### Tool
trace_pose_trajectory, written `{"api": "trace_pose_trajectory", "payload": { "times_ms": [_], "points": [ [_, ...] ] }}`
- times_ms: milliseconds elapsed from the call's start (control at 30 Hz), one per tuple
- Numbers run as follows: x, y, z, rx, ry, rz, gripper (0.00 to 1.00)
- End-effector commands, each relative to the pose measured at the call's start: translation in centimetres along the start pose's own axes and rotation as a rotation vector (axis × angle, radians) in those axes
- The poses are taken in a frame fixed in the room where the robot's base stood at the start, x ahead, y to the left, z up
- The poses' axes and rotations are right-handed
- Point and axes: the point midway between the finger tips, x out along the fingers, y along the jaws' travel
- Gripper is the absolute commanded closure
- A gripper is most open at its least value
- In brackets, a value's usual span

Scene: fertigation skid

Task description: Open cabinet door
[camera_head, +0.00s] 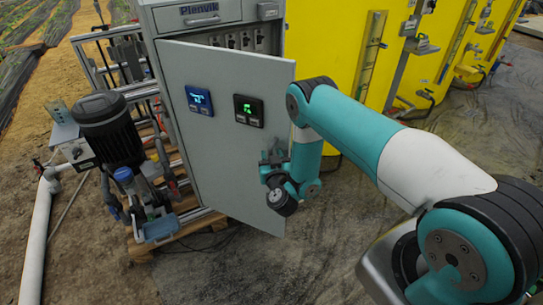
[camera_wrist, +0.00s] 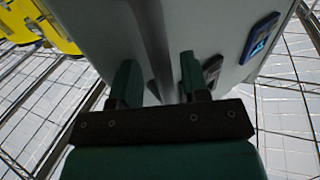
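The grey cabinet (camera_head: 211,10) stands at the top centre of the head view. Its door (camera_head: 215,135) is partly open, swung out from the left, with a row of devices showing in the gap above it. The door carries a blue display (camera_head: 199,100) and a green display (camera_head: 248,111). My gripper (camera_head: 272,160) is at the door's free right edge. In the wrist view my gripper (camera_wrist: 158,85) has its two fingers apart, with a grey strip of the door area between them. I cannot tell whether they touch it. No handle is clearly visible.
A black motor pump (camera_head: 108,128) on a wooden pallet (camera_head: 150,245) stands left of the door. A white pipe (camera_head: 38,235) runs along the floor at far left. Yellow tanks (camera_head: 330,40) stand behind and right of the cabinet. The floor (camera_head: 265,265) in front of the door is clear.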

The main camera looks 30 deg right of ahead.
Motion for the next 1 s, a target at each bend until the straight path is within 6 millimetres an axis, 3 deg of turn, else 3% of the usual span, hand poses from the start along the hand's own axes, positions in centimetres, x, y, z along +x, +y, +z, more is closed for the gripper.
{"api": "trace_pose_trajectory", "payload": {
  "times_ms": [300,500,1000],
  "points": [
    [-0.3,-0.3,-0.1,0.004,0.000,-0.006,0.59],
    [-3.3,-0.4,-0.1,0.002,-0.003,-0.011,0.59],
    [-6.1,-0.2,-0.9,0.005,-0.002,-0.007,0.59]
  ]
}}
